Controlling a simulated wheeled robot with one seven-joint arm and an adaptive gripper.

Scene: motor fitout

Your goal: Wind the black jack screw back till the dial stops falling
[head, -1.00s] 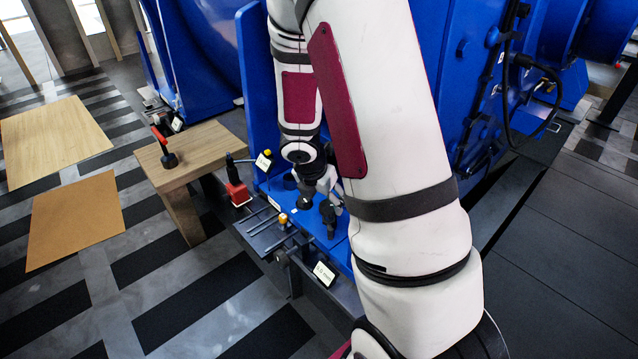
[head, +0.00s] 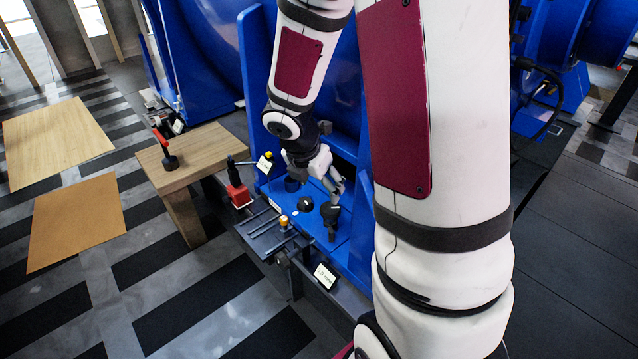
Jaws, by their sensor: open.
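My gripper (head: 339,190) points down over the blue base plate beside the motor, its grey fingers apart. Just below the fingertips is a black knobbed part (head: 331,211) on a dark upright, which looks like the jack screw. Whether the fingers touch it or only stand above it, I cannot tell. A second black round knob (head: 305,204) sits to its left on the plate, clear of the fingers. A small orange-topped piece (head: 283,221) stands on the dark rail at the left. I cannot make out a dial face or a reading.
A red block with a black top (head: 238,194) stands left of the plate. A wooden table (head: 205,150) holds a red-handled tool (head: 165,150). White tags (head: 325,275) stand around the rail. Blue motor walls (head: 257,90) rise close behind my arm.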

